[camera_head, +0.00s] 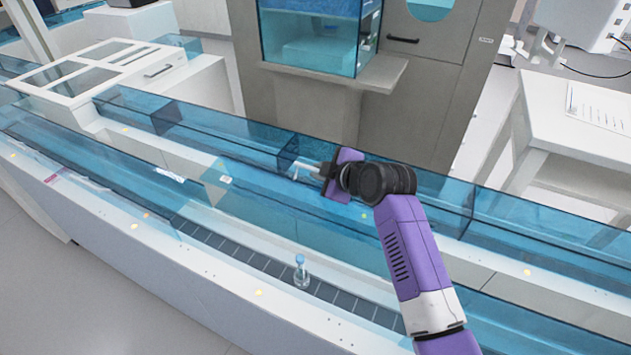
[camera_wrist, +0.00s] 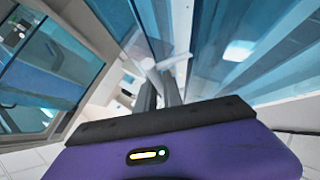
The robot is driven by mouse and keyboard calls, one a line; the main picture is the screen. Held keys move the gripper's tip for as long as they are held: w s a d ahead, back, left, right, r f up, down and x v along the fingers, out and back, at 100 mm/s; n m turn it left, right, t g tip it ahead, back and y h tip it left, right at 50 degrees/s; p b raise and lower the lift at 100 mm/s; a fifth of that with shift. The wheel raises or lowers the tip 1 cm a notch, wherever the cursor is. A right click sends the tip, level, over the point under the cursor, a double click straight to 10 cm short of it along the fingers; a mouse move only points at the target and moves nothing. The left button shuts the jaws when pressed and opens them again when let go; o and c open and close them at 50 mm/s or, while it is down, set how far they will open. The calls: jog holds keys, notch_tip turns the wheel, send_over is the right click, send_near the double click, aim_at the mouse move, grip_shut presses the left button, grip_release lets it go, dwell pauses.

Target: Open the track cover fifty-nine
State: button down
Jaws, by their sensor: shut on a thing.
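The track is a long white trough with blue transparent covers (camera_head: 262,208) running diagonally across the head view. A small white handle (camera_head: 296,166) sits at the cover by the track's far side. My gripper (camera_head: 312,170) reaches it from the right and is shut on it. In the wrist view the pale handle (camera_wrist: 165,64) lies across the tips of my two dark fingers (camera_wrist: 158,88), with blue panes around it. I cannot read a number on the cover. The gripper hides part of the cover behind it.
A small blue-capped bottle (camera_head: 301,270) stands upright on the dark conveyor strip inside the track. A grey cabinet with a blue window (camera_head: 310,35) stands behind. A white table (camera_head: 575,110) is at right, and a white lidded box (camera_head: 95,75) at left.

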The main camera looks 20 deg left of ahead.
jog(key=shift+w+f, duration=0.2)
jog(key=shift+w, duration=0.05)
jog(key=c, duration=1.5)
grip_release()
jog(key=shift+b+v, duration=0.3)
jog(key=shift+v, duration=3.6)
